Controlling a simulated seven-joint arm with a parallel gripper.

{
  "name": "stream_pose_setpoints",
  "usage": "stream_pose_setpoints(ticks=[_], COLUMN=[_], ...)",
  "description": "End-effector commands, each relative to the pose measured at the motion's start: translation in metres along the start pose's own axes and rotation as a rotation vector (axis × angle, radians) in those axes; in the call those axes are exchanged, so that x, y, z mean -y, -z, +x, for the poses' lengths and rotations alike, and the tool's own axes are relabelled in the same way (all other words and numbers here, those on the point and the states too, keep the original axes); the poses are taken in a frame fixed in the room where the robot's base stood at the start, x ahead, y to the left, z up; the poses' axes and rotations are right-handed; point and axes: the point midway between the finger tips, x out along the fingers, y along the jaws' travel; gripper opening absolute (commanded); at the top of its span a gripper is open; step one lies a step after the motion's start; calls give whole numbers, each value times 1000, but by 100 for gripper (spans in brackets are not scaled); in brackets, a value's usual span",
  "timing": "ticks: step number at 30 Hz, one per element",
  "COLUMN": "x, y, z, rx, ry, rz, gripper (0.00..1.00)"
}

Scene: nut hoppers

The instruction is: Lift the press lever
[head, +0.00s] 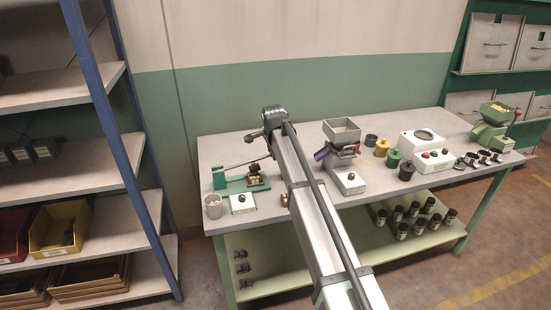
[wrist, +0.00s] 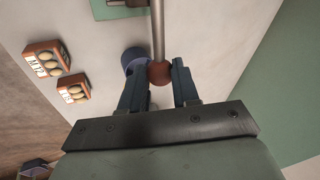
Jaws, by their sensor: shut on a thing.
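The press (head: 232,187) is a green base with a green upright on the left part of the bench. Its thin metal lever (head: 247,161) rises slightly to the right, towards my arm. In the wrist view the lever's rod (wrist: 158,32) ends in a red-brown ball knob (wrist: 160,73). My gripper (wrist: 158,87) has one finger on each side of the knob and is shut on it. In the head view my arm hides the fingers and the knob.
A grey cup (head: 213,208) and a white button box (head: 242,203) stand in front of the press. A hopper machine (head: 342,135) stands right of my arm. In the wrist view, a dark blue round thing (wrist: 132,57) and two labelled red blocks (wrist: 47,60) lie left of the lever.

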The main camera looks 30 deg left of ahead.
Motion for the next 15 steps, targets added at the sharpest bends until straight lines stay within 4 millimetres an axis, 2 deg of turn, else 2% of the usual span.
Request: stream_pose_setpoints(ticks=[8, 15], x=[26, 48], y=[-14, -37], z=[-50, -89], rx=[-231, -436], ry=[-37, -73], rz=[-106, -199], gripper=[0, 0])
